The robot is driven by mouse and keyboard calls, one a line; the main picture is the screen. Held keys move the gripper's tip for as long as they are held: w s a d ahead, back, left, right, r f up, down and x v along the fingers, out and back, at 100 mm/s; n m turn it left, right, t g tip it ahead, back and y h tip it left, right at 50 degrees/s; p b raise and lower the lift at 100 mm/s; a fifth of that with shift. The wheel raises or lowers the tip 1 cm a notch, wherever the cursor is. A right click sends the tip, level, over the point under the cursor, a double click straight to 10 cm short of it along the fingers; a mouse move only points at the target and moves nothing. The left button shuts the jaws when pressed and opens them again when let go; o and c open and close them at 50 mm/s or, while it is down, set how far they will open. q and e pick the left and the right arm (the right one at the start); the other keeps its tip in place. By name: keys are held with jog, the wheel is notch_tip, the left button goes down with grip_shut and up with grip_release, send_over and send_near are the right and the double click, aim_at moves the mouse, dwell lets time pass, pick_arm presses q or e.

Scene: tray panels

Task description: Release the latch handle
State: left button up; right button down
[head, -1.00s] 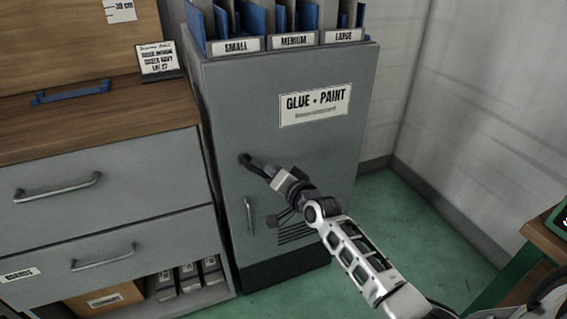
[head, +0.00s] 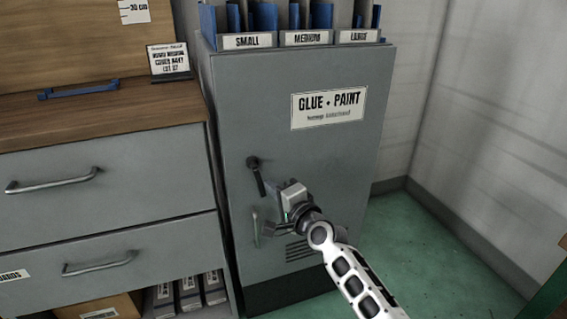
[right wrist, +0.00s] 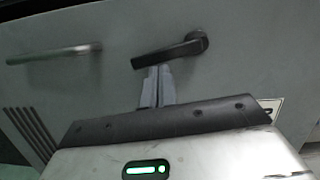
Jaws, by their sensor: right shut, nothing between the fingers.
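The latch handle (head: 258,178) is a dark lever on the door of the grey cabinet (head: 235,110). It hangs from its pivot, pointing mostly downward with a slight lean to the right. My right gripper (head: 274,189) is shut and empty, just to the right of the lever's lower end. In the right wrist view, the latch handle (right wrist: 165,52) crosses above my shut fingertips (right wrist: 158,69), which are very close to its free end; I cannot tell whether they touch. My left gripper is not in view.
A metal pull handle (head: 255,228) is on the same door below the latch. A drawer unit (head: 100,165) with bar handles stands to the left. Labelled bins (head: 305,38) sit on the cabinet top. Green floor (head: 430,240) is open to the right.

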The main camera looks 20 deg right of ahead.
aim_at(276, 173)
dwell(0.5)
